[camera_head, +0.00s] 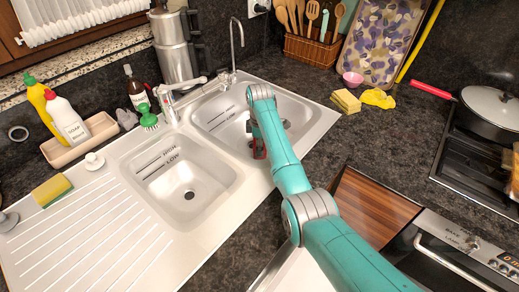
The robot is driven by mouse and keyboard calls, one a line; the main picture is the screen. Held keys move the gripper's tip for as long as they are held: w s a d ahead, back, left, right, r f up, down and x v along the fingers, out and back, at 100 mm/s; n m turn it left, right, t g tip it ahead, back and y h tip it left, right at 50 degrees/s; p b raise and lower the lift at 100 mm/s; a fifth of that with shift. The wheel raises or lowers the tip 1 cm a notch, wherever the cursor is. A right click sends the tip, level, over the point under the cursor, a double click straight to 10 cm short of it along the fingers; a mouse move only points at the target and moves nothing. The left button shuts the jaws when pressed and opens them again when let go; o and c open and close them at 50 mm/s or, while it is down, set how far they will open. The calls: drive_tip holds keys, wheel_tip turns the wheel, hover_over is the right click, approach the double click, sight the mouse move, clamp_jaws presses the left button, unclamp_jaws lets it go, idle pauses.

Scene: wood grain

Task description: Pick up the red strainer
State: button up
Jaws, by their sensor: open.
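My teal arm reaches over the counter into the right sink basin (222,112). My gripper (260,148) is at its end, low in that basin, open and mostly hidden behind my arm. A small patch of red (259,154) shows right at the gripper's fingers. It is too small and covered to tell whether it is the red strainer or part of the gripper. No other clear strainer shape shows. The left basin (188,185) is empty apart from its drain.
A soap tray (80,140) with bottles is at left. A yellow sponge (346,101) and cloth (378,98) lie right of the sink. A red-handled pan (490,112) sits on the stove.

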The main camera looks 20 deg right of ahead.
drive_tip(key=shift+f, duration=1.35)
clamp_jaws()
drive_tip(key=shift+r, duration=0.1)
